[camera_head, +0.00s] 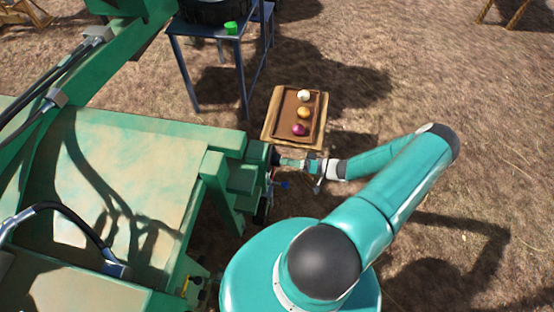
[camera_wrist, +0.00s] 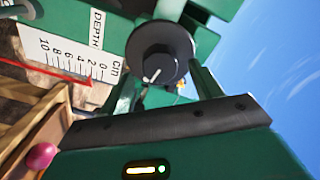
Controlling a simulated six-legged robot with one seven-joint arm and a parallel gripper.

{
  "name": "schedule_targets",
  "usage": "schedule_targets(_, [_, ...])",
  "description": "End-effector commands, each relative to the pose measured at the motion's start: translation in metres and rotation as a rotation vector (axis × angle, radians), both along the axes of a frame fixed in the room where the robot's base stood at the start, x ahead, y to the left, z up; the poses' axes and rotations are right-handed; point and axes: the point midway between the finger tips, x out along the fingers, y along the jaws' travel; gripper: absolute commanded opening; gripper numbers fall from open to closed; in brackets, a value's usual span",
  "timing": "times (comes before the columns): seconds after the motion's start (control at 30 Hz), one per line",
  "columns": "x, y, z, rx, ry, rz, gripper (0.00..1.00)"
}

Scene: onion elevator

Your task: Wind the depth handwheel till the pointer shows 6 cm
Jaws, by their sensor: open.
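The depth handwheel (camera_wrist: 160,50) is a dark round knob with a pale mark near its lower edge, in the wrist view. My gripper (camera_wrist: 166,78) is open, its two green fingers on either side of the wheel's near part; I cannot tell whether they touch it. The white depth scale (camera_wrist: 80,48), marked 0 to 10 cm, is at the upper left. A red pointer (camera_wrist: 50,71) lies along it, its tip near the low end, around 0 to 2. In the head view my gripper (camera_head: 284,162) reaches the green machine's side, and the wheel is mostly hidden there.
The green machine (camera_head: 120,180) fills the left of the head view. A wooden tray (camera_head: 266,127) with a white, a yellow and a purple onion sits just beyond my gripper. A blue-legged stand (camera_head: 185,72) with a green cup is behind. Dry ground on the right is open.

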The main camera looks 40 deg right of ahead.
Motion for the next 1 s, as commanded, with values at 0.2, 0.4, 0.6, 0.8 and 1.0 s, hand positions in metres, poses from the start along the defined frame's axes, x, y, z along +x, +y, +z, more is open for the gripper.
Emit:
schedule_targets(0.2, [0.025,0.023,0.0,0.001,0.0,0.002,0.64])
schedule_targets(0.4, [0.033,0.03,0.0,0.001,0.001,0.0,0.64])
schedule_targets(0.6, [0.033,0.03,0.0,0.001,0.001,0.0,0.64])
schedule_targets(0.8, [0.033,0.03,0.0,0.001,0.001,0.0,0.27])
schedule_targets(1.0, [0.033,0.03,0.0,0.003,0.003,0.0,0.19])
